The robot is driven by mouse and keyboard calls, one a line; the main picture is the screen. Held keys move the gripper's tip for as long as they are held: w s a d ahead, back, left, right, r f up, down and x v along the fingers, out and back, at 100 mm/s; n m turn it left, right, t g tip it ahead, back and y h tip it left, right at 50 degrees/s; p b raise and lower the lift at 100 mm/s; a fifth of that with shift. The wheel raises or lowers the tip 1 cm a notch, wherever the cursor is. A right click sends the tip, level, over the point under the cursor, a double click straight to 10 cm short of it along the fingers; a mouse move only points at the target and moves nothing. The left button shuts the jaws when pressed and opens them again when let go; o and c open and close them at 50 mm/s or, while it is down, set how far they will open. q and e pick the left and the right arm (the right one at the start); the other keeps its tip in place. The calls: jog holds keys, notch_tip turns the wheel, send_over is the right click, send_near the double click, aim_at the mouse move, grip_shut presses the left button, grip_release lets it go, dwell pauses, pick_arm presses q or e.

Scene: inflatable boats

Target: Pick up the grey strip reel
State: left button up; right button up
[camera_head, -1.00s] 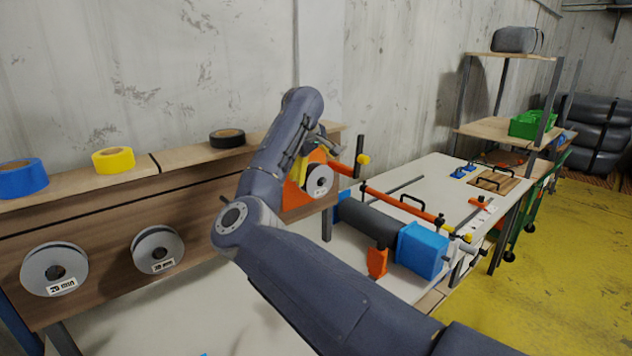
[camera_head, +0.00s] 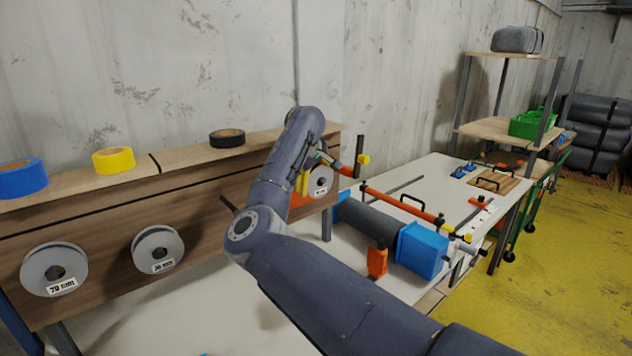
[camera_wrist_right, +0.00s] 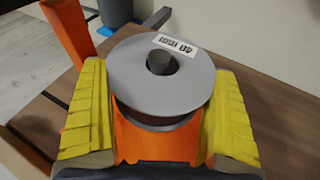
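A grey strip reel (camera_head: 321,181) with a white label sits at the right end of the wooden board, with an orange part (camera_head: 302,192) beside it. In the right wrist view the reel (camera_wrist_right: 160,80) lies between my right gripper's (camera_wrist_right: 160,95) two ribbed yellow fingers, with the orange part (camera_wrist_right: 155,140) under it. My right gripper (camera_head: 313,171) shows in the head view partly hidden by my arm. Its fingers are spread wide; contact with the reel cannot be made out. Two more grey reels, labelled, hang on the board: the left one (camera_head: 40,262) and the middle one (camera_head: 146,240). My left gripper is not in view.
Blue (camera_head: 22,180), yellow (camera_head: 113,160) and black (camera_head: 227,139) tape rolls lie on the shelf above the board. A white table (camera_head: 400,205) to the right holds a dark roller (camera_head: 365,221) with a blue block (camera_head: 421,250). An orange post (camera_wrist_right: 70,35) stands near the fingers.

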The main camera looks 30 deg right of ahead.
jog(key=c, duration=1.2)
jog(key=shift+o, duration=0.2)
jog(key=shift+r, duration=0.1)
jog(key=shift+r, duration=0.1)
jog(key=shift+r, duration=0.25)
jog(key=s+d, duration=0.2)
jog(key=s, duration=1.6)
jog(key=shift+d+r, duration=0.15)
jog(key=shift+r, duration=0.2)
